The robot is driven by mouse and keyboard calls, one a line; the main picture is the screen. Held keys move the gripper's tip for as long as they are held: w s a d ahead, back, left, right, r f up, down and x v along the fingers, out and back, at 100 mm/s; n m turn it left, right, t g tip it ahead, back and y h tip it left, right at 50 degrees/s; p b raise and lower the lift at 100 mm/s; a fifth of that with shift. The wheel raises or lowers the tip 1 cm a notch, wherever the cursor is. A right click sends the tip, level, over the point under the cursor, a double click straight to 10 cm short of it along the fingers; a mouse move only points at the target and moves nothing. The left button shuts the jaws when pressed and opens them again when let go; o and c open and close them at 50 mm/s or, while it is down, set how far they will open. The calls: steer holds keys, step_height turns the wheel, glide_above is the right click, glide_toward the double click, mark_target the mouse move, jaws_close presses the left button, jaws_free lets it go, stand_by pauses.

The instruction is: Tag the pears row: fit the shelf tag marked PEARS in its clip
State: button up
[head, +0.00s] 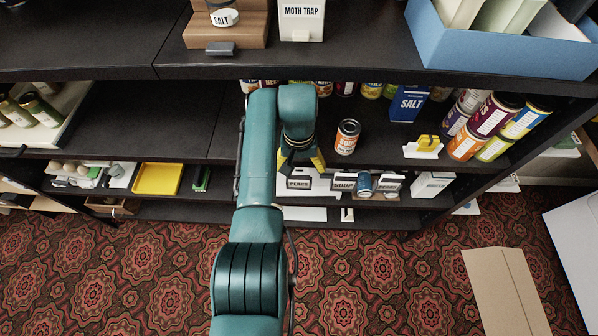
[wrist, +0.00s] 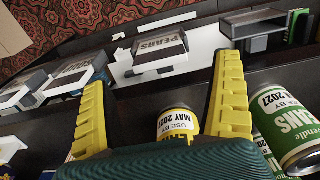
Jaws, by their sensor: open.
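The tag marked PEARS (head: 299,183) stands low on the shelf below my gripper in the head view. In the wrist view the PEARS tag (wrist: 160,48) lies beyond the fingertips, on or against a grey block, tilted in the picture. I cannot tell whether a clip holds it. A grey holder with an open front (wrist: 256,27) stands to its right; I cannot tell if it is a clip. My gripper (wrist: 163,100) is open, with its yellow fingers apart and pointing toward the tag. In the head view my gripper (head: 303,163) hangs in front of the shelves, partly hidden by my arm.
A yellow-rimmed can (wrist: 181,122) shows between the fingers, and a green can (wrist: 288,128) is close to the right finger. A SOUP tag (head: 344,182) stands right of PEARS. An orange can (head: 347,137) and a blue SALT box (head: 410,104) stand on the shelf above.

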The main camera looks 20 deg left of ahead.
step_height(320, 180, up, 8)
steer(key=shift+f, duration=0.15)
stand_by(0.5)
